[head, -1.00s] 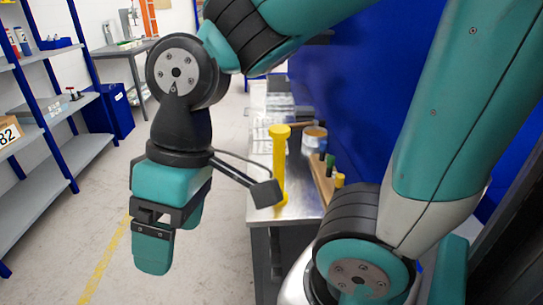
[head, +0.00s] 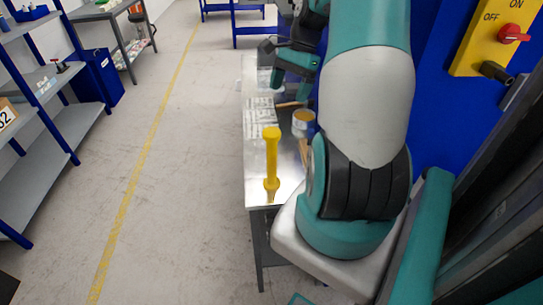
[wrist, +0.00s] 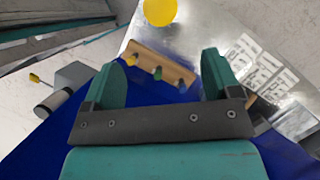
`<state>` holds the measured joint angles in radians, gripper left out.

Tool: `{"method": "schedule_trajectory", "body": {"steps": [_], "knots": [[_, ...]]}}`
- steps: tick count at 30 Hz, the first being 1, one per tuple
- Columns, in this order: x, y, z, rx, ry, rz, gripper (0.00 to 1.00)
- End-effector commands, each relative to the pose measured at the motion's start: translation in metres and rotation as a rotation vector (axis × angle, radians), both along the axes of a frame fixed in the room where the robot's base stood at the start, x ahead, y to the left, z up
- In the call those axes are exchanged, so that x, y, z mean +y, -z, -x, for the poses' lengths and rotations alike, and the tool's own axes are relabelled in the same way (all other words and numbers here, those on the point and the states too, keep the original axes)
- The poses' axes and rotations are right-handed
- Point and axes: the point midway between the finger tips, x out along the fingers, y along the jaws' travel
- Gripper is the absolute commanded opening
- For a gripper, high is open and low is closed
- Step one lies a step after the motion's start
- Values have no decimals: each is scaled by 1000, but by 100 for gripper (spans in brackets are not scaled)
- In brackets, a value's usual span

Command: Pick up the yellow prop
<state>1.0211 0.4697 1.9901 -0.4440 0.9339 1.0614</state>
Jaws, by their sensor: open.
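The yellow prop (head: 271,155) stands upright on the metal table (head: 257,187), near its left edge in the head view. It has a wide round top and a slim stem. In the wrist view only the round yellow top (wrist: 160,11) shows, at the upper edge, beyond my fingertips. My gripper (wrist: 164,72) is open, with nothing between its two teal fingers. In the head view my gripper (head: 284,76) is over the far part of the table, beyond the prop and apart from it. My arm hides part of the table's right side.
A tin (head: 303,124) stands right of the prop. A wooden rack (wrist: 163,67) with coloured pegs shows in the wrist view. A blue wall panel (head: 440,110) with a yellow switch box (head: 487,38) bounds the right. Open floor lies to the left, then grey shelves (head: 40,185).

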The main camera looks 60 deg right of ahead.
Motion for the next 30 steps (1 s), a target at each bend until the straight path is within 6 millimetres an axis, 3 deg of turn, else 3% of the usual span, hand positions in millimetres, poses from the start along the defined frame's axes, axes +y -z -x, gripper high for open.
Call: {"method": "schedule_trajectory", "body": {"steps": [12, 20, 30], "knots": [[35, 79, -7, 1, -6, -3, 83], [43, 96, -8, 1, -8, -2, 83], [58, 135, -13, -1, -6, -1, 83]]}}
